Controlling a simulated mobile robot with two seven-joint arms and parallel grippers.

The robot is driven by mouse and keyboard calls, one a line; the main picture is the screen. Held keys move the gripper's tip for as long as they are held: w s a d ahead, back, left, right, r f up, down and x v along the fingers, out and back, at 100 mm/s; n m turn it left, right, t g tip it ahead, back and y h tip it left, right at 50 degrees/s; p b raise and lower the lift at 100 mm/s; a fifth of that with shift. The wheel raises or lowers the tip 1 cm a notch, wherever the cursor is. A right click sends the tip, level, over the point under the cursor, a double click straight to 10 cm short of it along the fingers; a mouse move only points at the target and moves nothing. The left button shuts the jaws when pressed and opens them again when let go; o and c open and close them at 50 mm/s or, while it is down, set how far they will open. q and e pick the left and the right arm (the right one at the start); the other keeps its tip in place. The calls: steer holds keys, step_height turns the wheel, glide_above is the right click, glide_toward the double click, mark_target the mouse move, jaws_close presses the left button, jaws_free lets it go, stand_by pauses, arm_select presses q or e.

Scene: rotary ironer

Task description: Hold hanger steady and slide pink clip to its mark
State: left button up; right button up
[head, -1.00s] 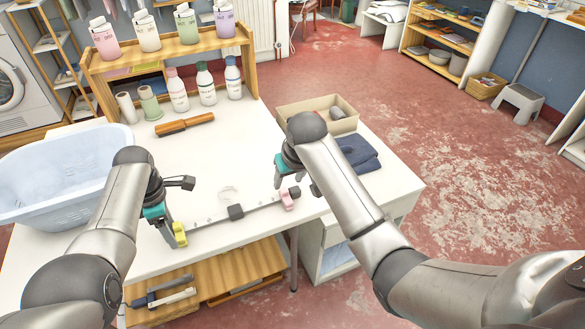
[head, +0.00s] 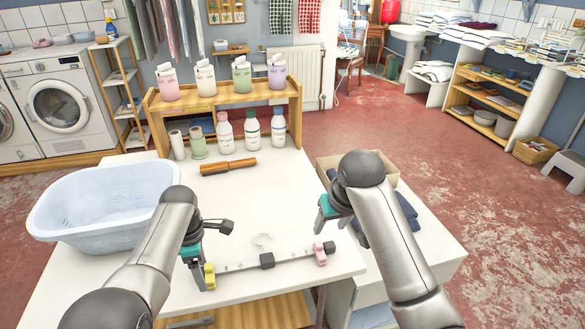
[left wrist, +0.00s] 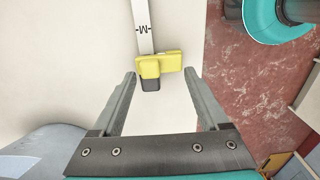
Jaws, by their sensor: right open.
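The hanger is a pale bar (head: 240,266) with dark marks, lying on the white table. It has a dark centre block (head: 267,260) and a pale hook (head: 262,242). A yellow clip (head: 209,276) is at its left end, and the pink clip (head: 320,256) is near its right end, beside a dark end piece. My left gripper (left wrist: 160,75) is open, its fingers apart around the yellow clip (left wrist: 150,66), without visible contact.
A pale blue tub (head: 95,215) stands at the left. A cardboard box (head: 340,160) and dark folded cloth (head: 405,208) are at the right. The mid-table is mostly clear.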

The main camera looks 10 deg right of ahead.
arm_select(q)
steer(key=o, duration=0.3)
steer(key=shift+r, duration=0.1)
